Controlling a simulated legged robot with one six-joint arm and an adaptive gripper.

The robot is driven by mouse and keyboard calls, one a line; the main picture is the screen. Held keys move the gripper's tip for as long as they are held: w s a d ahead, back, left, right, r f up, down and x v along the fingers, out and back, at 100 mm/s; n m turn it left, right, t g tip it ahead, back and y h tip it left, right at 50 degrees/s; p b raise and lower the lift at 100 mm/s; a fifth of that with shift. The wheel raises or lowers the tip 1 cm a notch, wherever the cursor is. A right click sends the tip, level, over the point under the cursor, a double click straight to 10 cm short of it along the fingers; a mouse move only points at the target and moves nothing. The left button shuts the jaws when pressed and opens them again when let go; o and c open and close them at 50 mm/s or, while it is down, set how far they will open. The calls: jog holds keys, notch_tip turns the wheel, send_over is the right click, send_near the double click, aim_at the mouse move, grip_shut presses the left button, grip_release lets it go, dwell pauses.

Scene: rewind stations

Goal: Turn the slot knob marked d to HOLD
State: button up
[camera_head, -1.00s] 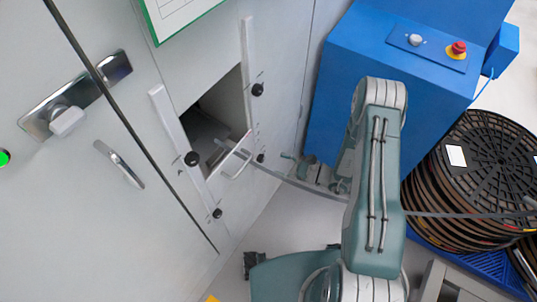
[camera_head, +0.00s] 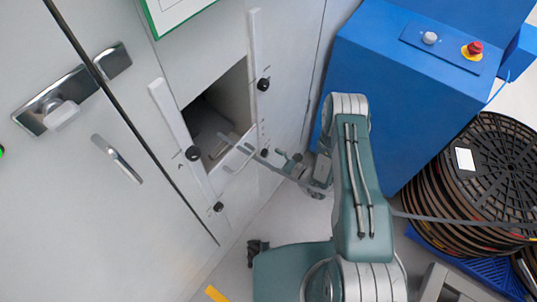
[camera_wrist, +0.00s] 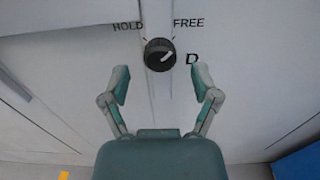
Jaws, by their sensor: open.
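In the wrist view the black round knob marked D (camera_wrist: 160,52) sits on a pale panel strip. The HOLD label (camera_wrist: 128,26) is up and left of it, the FREE label (camera_wrist: 188,22) up and right. The knob's white pointer slants right and up, on the FREE side. My gripper (camera_wrist: 161,80) is open, its two fingers below the knob to left and right, apart from it. In the head view my gripper (camera_head: 275,160) is by the lower right of the slot opening, close to a small dark knob (camera_head: 264,152) that appears to be the same one.
A square slot opening (camera_head: 225,95) has other black knobs at its upper right (camera_head: 263,84), lower left (camera_head: 193,153) and below (camera_head: 218,207). A pale handle sticks out at its lower edge. A blue cabinet (camera_head: 400,110) and stacked black reels (camera_head: 480,190) stand on the right.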

jog(key=shift+x, duration=1.15)
grip_shut()
jog(key=shift+n, duration=0.4)
jog(key=n, duration=0.3)
jog(key=shift+n, duration=0.4)
jog(key=n, duration=0.4)
jog(key=shift+s+n, duration=0.1)
jog(key=shift+n, duration=0.2)
jog(key=n, duration=0.4)
jog(key=shift+a+f, duration=0.1)
jog(key=shift+f, duration=0.05)
jog(key=n, duration=0.4)
jog(key=shift+s+f+n, duration=0.1)
jog(key=shift+s+n, duration=0.05)
jog(key=shift+n, duration=0.15)
